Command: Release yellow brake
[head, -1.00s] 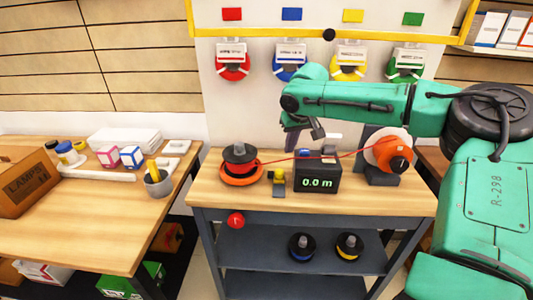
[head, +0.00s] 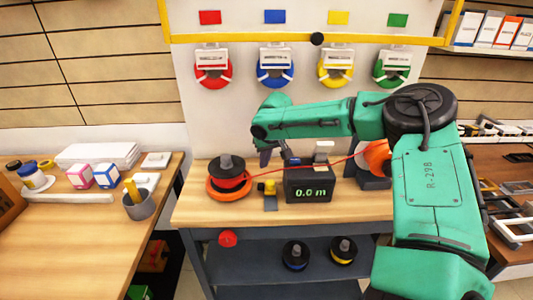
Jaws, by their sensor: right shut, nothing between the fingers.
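A small yellow brake piece (head: 269,187) stands on the wooden bench between the spool and the black counter box. The spool (head: 227,174) has a grey hub, red line and an orange base. The counter (head: 309,185) reads 0.0 m, and red line runs across to an orange reel (head: 377,156) on the right, partly hidden by my arm. My right gripper (head: 275,157) points down behind and above the brake piece, apart from it in the picture. It is shut and empty, its fingertips small and dark here. My left gripper is not in view.
Two spools (head: 296,255) sit on the shelf below. Coloured spools (head: 275,66) hang on the back panel. The bench front left is clear.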

